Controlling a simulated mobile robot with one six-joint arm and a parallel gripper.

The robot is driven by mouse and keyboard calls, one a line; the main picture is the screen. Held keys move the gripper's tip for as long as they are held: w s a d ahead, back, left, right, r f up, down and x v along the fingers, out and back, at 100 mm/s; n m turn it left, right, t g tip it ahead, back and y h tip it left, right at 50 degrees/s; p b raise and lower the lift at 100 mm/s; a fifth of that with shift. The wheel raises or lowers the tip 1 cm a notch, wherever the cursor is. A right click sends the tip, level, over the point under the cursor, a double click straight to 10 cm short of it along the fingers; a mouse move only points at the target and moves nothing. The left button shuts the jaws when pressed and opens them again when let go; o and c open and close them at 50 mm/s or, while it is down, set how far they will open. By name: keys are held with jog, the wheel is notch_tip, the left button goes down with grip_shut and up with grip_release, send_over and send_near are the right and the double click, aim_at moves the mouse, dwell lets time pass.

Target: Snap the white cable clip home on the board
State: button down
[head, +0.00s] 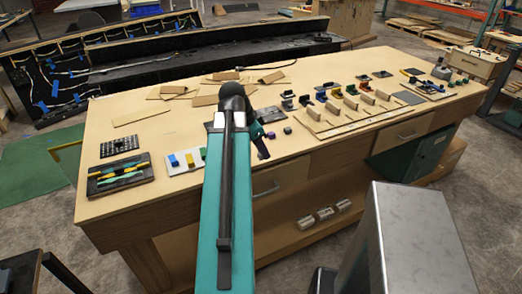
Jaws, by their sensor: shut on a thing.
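My gripper (263,152) shows small and dark past the right side of my teal arm, low over the front part of the wooden table. My arm covers part of it. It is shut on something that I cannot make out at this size. I cannot pick out the white cable clip. A white board (198,166) with blue, yellow and green blocks lies just left of my arm, its right part hidden behind the arm. I cannot tell whether it is the clip's board.
The wooden table (110,105) holds a dark tray (120,178) with tools and a black grid block (119,146) at left. Several small parts stand farther right. Flat cardboard pieces (182,90) lie behind.

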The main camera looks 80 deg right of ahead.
jog(key=shift+w, duration=0.1)
dwell(0.3)
